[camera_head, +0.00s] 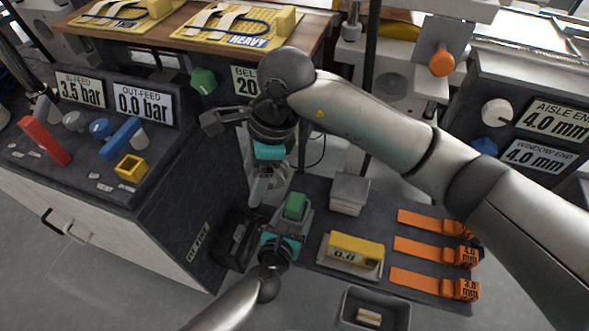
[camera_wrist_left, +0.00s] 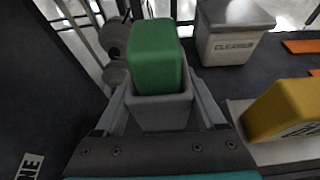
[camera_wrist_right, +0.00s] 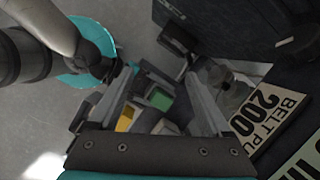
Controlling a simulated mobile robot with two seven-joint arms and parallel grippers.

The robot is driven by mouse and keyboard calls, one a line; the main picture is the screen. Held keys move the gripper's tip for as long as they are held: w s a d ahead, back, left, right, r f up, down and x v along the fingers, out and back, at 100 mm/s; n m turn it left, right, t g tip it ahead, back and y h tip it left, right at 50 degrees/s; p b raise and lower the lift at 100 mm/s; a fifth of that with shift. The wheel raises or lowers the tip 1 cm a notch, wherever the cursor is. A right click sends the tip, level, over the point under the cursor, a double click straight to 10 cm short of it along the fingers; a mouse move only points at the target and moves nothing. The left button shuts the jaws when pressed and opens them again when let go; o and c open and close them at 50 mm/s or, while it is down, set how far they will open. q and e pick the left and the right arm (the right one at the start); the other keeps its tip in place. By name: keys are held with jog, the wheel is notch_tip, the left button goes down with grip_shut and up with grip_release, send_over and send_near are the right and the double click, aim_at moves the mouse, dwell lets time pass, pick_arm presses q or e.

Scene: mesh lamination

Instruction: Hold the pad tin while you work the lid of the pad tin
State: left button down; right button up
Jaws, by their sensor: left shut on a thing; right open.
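The pad tin (camera_head: 293,217) is a small grey box with a green block-shaped top (camera_wrist_left: 155,55). It stands upright at the left end of the dark work surface. My left gripper (camera_wrist_left: 160,100) is shut on the grey body, one finger on each side. The green top sticks up clear of the fingers. My right gripper (camera_head: 258,190) is open and empty, fingers pointing down, above and left of the tin in the head view. In the right wrist view the green top (camera_wrist_right: 158,98) shows between its fingers, apart from them. I cannot tell how the green top is seated.
A grey cleaner box (camera_head: 348,194) stands right of the tin. A yellow block marked 0.0 (camera_head: 355,249) lies in front of it. Several orange strips (camera_head: 425,250) lie further right. A dark open bin (camera_head: 375,310) is at the front. A control console (camera_head: 100,150) is at left.

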jog(key=n, duration=0.2)
jog(key=n+h, duration=0.3)
jog(key=n, duration=0.7)
send_near(295, 204)
jog(key=f, duration=1)
jog(key=shift+s+a+f, duration=0.1)
jog(key=shift+a+f, duration=0.05)
jog(key=shift+a, duration=0.05)
jog(key=shift+c, duration=0.3)
grip_shut()
jog(key=c, duration=0.6)
grip_release()
grip_shut()
